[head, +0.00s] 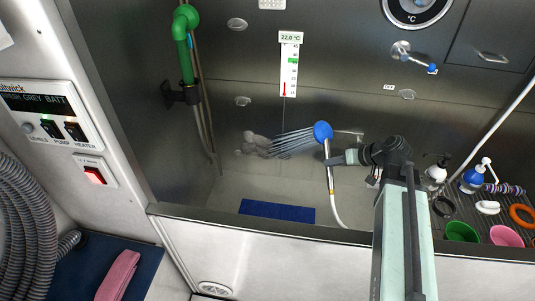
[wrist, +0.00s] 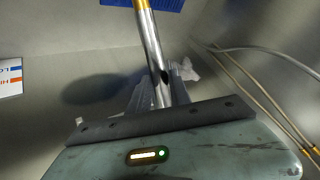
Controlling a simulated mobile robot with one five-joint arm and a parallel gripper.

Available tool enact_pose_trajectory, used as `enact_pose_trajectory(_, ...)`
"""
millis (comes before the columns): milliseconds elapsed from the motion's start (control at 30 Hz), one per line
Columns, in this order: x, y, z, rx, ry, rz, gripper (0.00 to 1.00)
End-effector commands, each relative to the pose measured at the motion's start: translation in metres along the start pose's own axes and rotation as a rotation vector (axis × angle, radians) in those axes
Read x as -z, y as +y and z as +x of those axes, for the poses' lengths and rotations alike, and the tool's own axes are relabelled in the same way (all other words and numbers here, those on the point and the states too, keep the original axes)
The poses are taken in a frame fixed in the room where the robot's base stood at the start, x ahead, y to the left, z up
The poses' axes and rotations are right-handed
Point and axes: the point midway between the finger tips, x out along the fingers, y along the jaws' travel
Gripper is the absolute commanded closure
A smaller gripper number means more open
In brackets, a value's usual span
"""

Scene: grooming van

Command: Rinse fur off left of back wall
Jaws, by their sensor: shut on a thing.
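A shower head with a blue top (head: 323,131) and a metal handle (head: 329,172) is in my gripper (head: 340,158), which is shut on the handle. The handle also shows in the wrist view (wrist: 152,50), between the fingers. Water sprays from the blue head to the left in the head view. The jets reach a grey clump of fur (head: 254,142) on the left part of the back wall (head: 345,115). A pale hose (head: 337,211) hangs from the handle's lower end.
A blue mat (head: 277,211) lies on the tub floor. The tub's front rim (head: 260,225) runs below my arm. Green (head: 461,232) and pink (head: 506,236) cups and bottles crowd the rack at right. A green-topped pipe (head: 184,50) stands at left.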

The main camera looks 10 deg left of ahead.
Motion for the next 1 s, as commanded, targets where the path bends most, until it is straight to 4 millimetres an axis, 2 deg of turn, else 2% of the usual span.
enact_pose_trajectory(133, -0.0049, 0.0032, 0.0059, 0.000, 0.000, 0.001, 1.00)
enact_pose_trajectory(1000, -0.0067, 0.0121, -0.0022, -0.001, 0.000, 0.001, 1.00)
